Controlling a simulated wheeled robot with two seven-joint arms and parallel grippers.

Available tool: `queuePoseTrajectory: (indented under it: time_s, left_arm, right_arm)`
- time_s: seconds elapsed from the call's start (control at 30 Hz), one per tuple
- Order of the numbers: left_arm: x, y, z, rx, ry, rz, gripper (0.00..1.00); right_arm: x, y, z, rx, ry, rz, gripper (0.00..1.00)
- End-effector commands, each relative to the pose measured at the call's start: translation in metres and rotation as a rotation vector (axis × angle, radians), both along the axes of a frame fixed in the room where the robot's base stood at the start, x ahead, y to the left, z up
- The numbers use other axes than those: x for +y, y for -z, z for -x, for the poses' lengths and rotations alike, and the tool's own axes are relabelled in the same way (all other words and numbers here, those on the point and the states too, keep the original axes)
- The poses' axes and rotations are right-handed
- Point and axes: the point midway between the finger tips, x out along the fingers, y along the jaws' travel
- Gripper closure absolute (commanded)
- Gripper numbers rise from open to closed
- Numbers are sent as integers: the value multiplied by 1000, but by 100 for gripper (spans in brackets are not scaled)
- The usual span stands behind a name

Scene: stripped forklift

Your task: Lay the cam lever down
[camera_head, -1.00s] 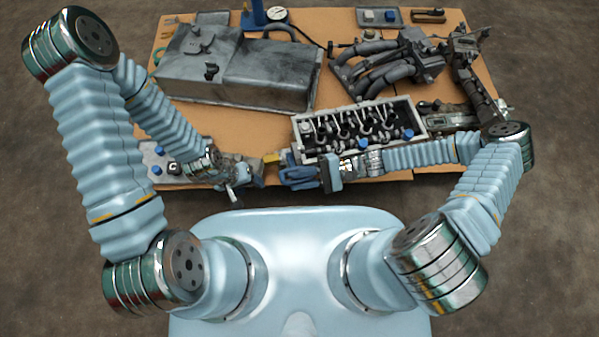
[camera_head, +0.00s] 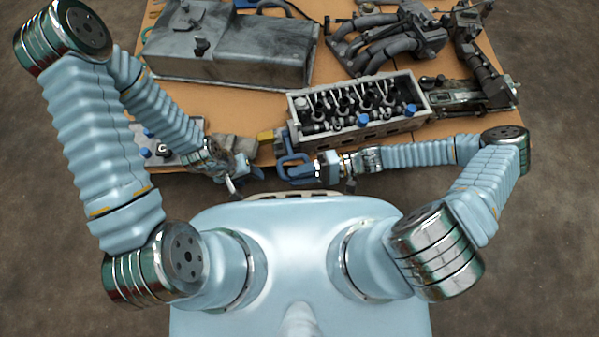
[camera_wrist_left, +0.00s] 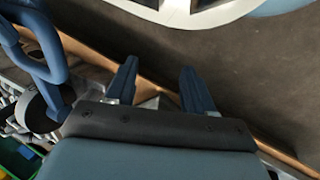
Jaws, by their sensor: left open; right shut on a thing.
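I cannot pick out the cam lever with certainty. My right gripper (camera_head: 316,169) is shut at the front edge of the table, by a blue loop-shaped part (camera_head: 286,172); its jaws hide what they hold. A blue loop also shows in the left wrist view (camera_wrist_left: 50,68), left of the jaws. My left gripper (camera_head: 240,181) is open at the table's front edge, left of the loop. In the left wrist view its two blue fingers (camera_wrist_left: 158,72) are apart, with a grey metal piece low behind them, partly hidden.
An engine head (camera_head: 355,110) stands behind my right gripper. A large grey tank (camera_head: 240,45) and manifold (camera_head: 390,40) fill the back. Open floor lies beyond the table's front edge.

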Motion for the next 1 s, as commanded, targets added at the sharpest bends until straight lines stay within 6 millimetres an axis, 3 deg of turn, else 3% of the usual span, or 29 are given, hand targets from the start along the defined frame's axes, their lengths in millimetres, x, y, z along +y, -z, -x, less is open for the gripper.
queuePoseTrajectory:
  time_s: [0.03, 0.43, 0.47, 0.57, 1.0]
  left_arm:
    - [0, 2, 0, 0, 0, 0, 47]
    - [0, 3, 0, 0, 0, 0, 47]
    - [0, 3, 0, 0, 0, 0, 47]
    - [0, 3, 0, 0, 0, 0, 47]
    - [0, 2, 0, 0, 0, 0, 47]
  right_arm:
    - [-1, 7, -1, 5, 5, 12, 100]
    - [-1, 11, -1, 6, 7, 20, 100]
    - [-1, 11, -1, 6, 7, 20, 74]
    - [-1, 11, -1, 6, 7, 18, 58]
    - [-1, 6, -1, 3, 4, 11, 58]
